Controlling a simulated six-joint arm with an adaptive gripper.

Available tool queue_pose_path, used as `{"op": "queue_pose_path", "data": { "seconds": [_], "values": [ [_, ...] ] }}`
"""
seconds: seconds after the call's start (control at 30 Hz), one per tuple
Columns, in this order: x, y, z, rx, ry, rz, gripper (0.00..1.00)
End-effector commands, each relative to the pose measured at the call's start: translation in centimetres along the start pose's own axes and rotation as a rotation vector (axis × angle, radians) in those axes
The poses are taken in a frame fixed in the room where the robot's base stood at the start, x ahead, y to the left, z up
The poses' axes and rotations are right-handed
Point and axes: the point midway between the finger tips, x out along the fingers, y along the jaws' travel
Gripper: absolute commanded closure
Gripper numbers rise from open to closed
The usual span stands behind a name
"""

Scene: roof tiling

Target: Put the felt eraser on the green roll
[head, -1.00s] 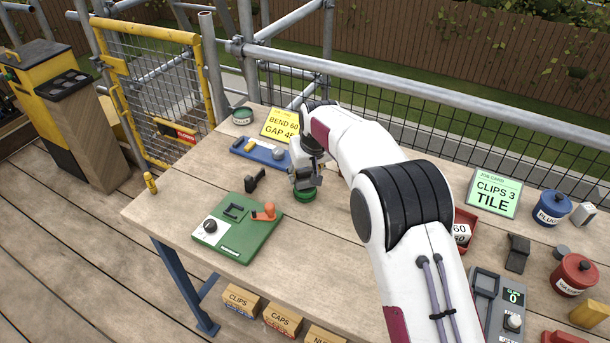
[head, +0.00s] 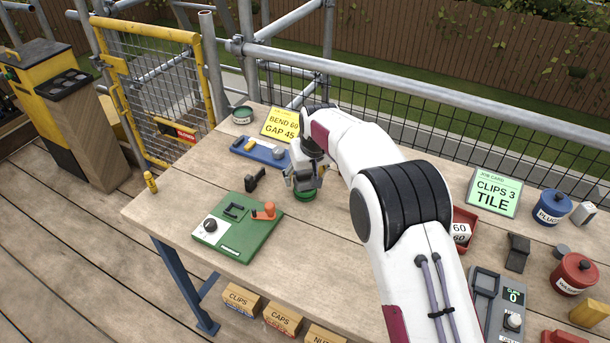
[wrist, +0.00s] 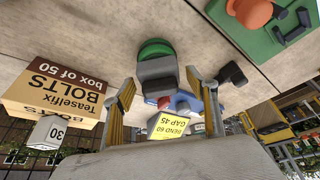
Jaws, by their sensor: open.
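The green roll (head: 304,196) stands on the bench below my gripper; its green side also shows in the wrist view (wrist: 155,47). A dark grey block, which looks like the felt eraser (wrist: 157,78), is between my fingers in the wrist view. It overlaps the roll and appears to rest on it, though the contact is hidden. My gripper (head: 305,184) is open, with a finger on either side of the block in the wrist view. In the head view my gripper mostly hides the block.
A blue tray (head: 259,152) lies behind my gripper. A black bracket-like piece (head: 255,180) and a green board (head: 237,236) are to the left. A box of bolts (wrist: 55,92) shows in the wrist view. Bare bench lies in front of the roll.

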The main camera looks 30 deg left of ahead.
Motion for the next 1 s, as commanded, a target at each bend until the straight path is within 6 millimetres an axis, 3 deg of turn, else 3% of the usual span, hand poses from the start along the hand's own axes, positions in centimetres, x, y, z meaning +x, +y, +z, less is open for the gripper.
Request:
{"op": "queue_pose_path", "data": {
  "seconds": [0.37, 1.0],
  "values": [
    [-1.7, 0.0, -0.2, 0.0, 0.001, 0.0, 0.42],
    [-9.5, 0.0, -0.1, 0.0, 0.001, 0.0, 0.42]
  ]
}}
